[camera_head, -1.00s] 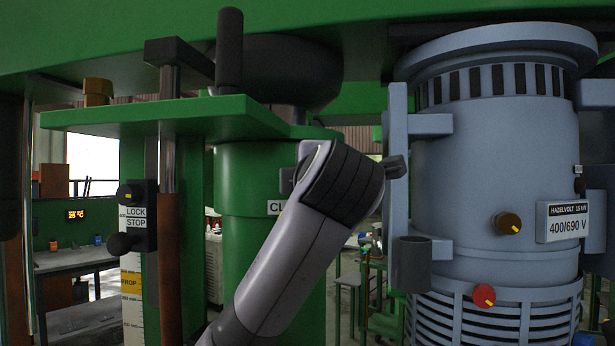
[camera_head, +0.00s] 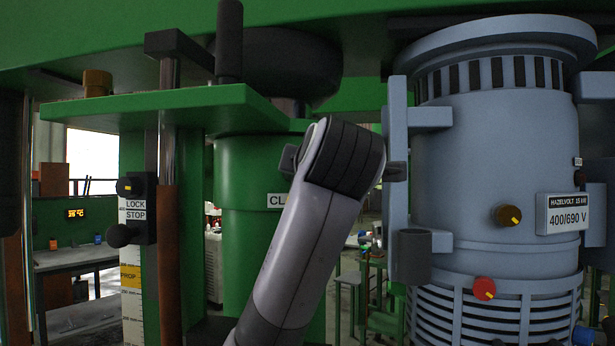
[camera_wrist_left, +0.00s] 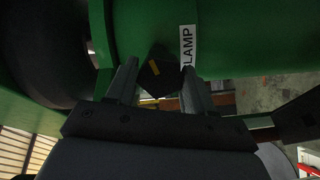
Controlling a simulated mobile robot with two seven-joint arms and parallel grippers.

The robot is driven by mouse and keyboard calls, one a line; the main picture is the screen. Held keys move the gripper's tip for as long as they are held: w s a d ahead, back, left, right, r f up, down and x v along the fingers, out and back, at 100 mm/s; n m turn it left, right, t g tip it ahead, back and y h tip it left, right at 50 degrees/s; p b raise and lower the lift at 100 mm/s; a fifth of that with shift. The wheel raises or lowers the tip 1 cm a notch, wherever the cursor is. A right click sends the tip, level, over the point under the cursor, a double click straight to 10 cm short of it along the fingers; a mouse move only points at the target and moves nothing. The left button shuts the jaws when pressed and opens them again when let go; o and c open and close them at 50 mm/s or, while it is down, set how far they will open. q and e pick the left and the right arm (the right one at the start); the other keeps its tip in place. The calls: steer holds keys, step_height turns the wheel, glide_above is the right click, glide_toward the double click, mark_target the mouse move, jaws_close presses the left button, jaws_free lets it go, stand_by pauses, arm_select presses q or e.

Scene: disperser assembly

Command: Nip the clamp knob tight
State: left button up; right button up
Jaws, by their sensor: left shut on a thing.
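The dark clamp knob (camera_wrist_left: 160,76) with a yellow mark sits on the green column (camera_wrist_left: 225,40) beside the white CLAMP label (camera_wrist_left: 188,46) in the left wrist view. My left gripper (camera_wrist_left: 158,88) has one finger on each side of the knob and is shut on it. In the head view the label (camera_head: 279,200) shows only its first letters beside my grey left arm. That arm covers the knob and my left gripper there. My right gripper is not in view.
A grey-blue motor (camera_head: 490,140) with brown and red knobs stands close to the right of my arm. A LOCK STOP block (camera_head: 136,212) with a dark knob is at the left by a scale. A green plate (camera_head: 160,108) juts out above.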

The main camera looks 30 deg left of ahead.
arm_select(q)
steer(key=m+g, duration=0.1)
steer(key=m, duration=0.5)
steer(key=m+g+y+p, duration=0.1)
steer(key=m, duration=0.5)
steer(key=m+g+y+p, duration=0.1)
steer(key=m, duration=0.5)
steer(key=shift+w+d+g, duration=0.15)
steer(key=shift+g, duration=0.25)
stand_by(0.5)
steer(key=o, duration=1)
